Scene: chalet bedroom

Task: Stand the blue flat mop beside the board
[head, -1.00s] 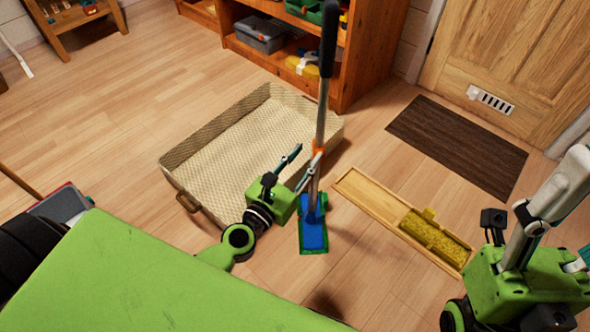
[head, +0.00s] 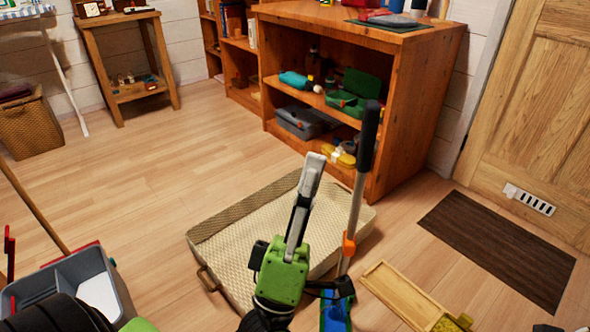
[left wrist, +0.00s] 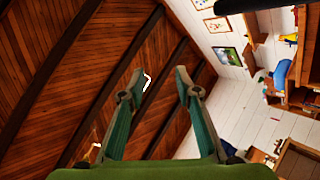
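The blue flat mop stands near upright on the floor, its blue head (head: 335,314) at the bottom edge of the head view and its grey pole (head: 354,212) rising to a black grip. The wooden board (head: 396,294) lies just right of the mop head, with a gap between them; its near end is cut off. My left gripper (head: 312,168) points upward just left of the pole, apart from the grip. In the left wrist view its fingers (left wrist: 160,84) are spread with nothing between them. My right gripper does not show.
A shallow woven tray (head: 240,222) lies behind my left gripper. An orange-brown shelf unit (head: 415,120) stands beyond it. A dark doormat (head: 500,248) lies by the door at right. A yellow block (head: 448,324) sits on the board.

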